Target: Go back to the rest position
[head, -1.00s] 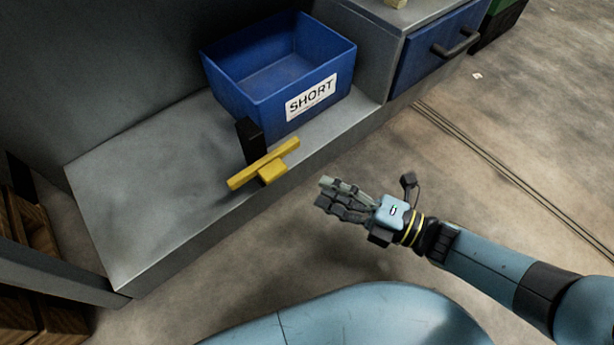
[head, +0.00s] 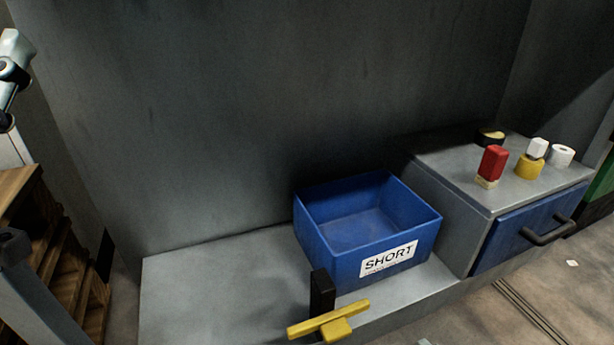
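Neither gripper shows clearly in the head view. A small pale sliver at the bottom edge, right of the yellow handle, may be a fingertip of my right gripper (head: 424,342); its opening cannot be seen. A pale arm part at the top left edge looks like my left arm, but no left gripper shows. The blue bin (head: 345,258) labelled SHORT stands upright and looks empty on the low grey ledge (head: 215,290).
A yellow handle (head: 328,320) on a black post (head: 321,292) stands at the ledge's front. Right is a grey cabinet with a blue drawer (head: 510,245), topped by a red block (head: 492,162) and several rolls. Wooden steps (head: 50,240) stand left; a dark wall (head: 250,100) is behind.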

